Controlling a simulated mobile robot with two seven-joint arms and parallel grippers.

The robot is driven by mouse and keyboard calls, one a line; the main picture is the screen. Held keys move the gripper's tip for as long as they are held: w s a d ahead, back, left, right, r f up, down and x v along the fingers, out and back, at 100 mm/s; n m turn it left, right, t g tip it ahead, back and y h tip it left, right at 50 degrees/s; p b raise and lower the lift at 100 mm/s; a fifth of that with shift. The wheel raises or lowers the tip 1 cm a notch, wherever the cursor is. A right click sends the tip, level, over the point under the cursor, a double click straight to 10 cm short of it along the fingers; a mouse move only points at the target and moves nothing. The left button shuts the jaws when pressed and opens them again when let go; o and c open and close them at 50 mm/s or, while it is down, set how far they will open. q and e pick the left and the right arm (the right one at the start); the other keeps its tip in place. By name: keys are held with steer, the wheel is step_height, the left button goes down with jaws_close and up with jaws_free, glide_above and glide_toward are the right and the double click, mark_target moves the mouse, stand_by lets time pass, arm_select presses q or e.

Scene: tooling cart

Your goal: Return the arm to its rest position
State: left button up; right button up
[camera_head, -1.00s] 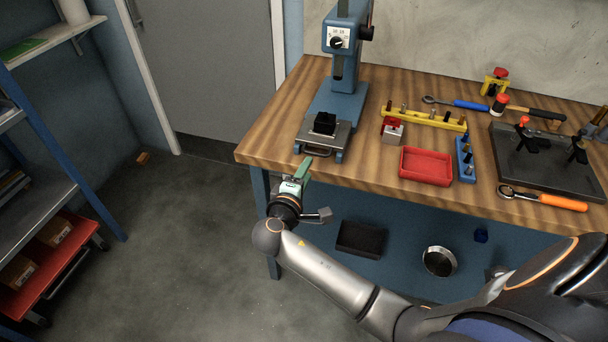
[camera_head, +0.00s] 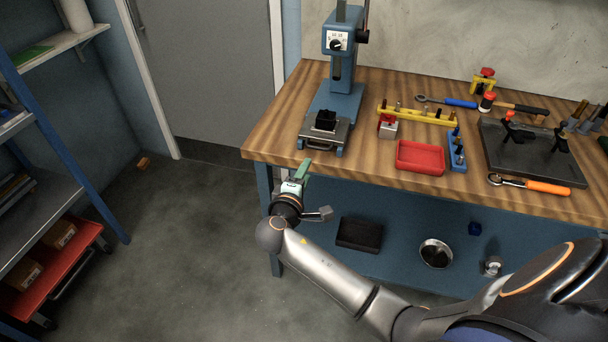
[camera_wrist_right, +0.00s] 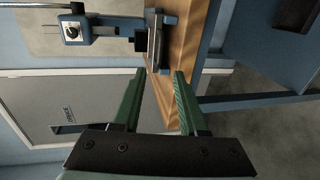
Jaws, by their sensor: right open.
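My right arm (camera_head: 330,272) reaches from the lower right toward the front left corner of the workbench. My right gripper (camera_head: 304,170) is at the bench's front edge, just in front of the blue press (camera_head: 343,104). In the right wrist view its two green fingers (camera_wrist_right: 157,88) are spread apart with nothing between them. The press and its dark block (camera_wrist_right: 140,44) show beyond the fingertips. My left gripper is not in view.
The wooden workbench (camera_head: 284,124) carries a red tray (camera_head: 420,157), a yellow tool rack (camera_head: 418,116), a blue holder (camera_head: 456,152) and a dark plate (camera_head: 530,160). A shelf rack (camera_head: 60,130) stands at the left.

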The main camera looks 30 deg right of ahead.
stand_by(0.6)
steer(key=s+a+f+g+y, duration=0.1)
steer(key=s+a+f+y, duration=0.35)
steer(key=f, duration=0.35)
steer(key=s+a+f+y, duration=0.35)
steer(key=s+f, duration=0.25)
steer(key=f, duration=0.3)
steer(key=s+a+f+m+y, duration=0.1)
steer(key=s+a+m+y, duration=0.2)
steer(key=s, duration=0.4)
steer(key=s+a+f+m+y, duration=0.1)
steer(key=s+a+m+y, duration=0.2)
steer(key=s, duration=0.3)
steer(key=shift+s+a+f, duration=0.15)
steer(key=shift+s+a, duration=0.15)
steer(key=shift+s, duration=0.05)
